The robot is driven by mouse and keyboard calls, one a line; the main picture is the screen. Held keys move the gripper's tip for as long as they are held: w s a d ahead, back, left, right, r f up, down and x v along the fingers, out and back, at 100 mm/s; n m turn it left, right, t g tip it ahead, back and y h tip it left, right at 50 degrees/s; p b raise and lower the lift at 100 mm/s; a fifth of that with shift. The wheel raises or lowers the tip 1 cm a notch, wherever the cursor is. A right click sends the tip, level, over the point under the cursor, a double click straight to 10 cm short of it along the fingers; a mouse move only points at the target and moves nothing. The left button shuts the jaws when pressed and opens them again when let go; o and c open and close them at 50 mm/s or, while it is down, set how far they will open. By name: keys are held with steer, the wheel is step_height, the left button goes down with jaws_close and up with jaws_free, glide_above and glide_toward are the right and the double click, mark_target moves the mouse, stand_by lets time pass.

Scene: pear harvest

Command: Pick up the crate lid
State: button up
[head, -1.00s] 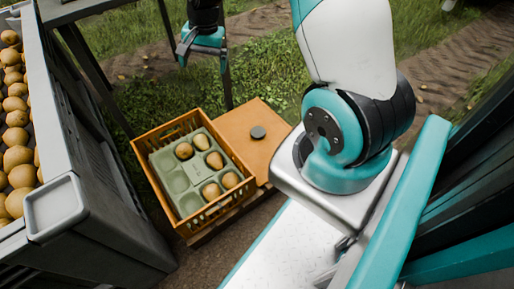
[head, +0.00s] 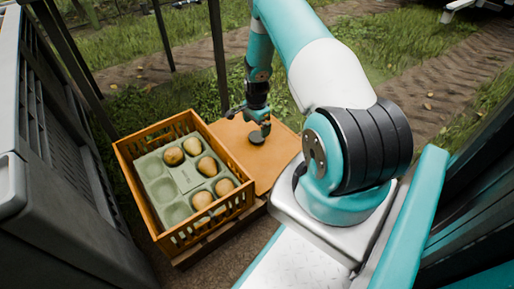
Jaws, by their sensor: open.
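The crate lid (head: 278,152) is a flat orange panel with a dark round knob (head: 256,139) near its middle. It lies flat to the right of the orange slatted crate (head: 140,201), close to the crate's right wall. My gripper (head: 260,128) is open and points down just above the knob from its far side. I cannot tell whether the fingers touch the knob or stand around it. My arm's base hides the lid's right corner.
The crate holds a pale green tray (head: 187,179) with several pears (head: 192,146) and some empty hollows. A wooden support (head: 215,236) shows under the crate. A grey bin (head: 60,200) stands at the left. Grass and dark posts lie behind the lid.

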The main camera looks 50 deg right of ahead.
mark_target(257, 136)
step_height(257, 136, down, 7)
steer(key=b, duration=0.4)
steer(key=shift+s+r, duration=0.1)
steer(key=shift+r, duration=0.1)
steer(key=c, duration=1.1)
steer(key=shift+r, duration=0.15)
steer(key=shift+c, duration=0.2)
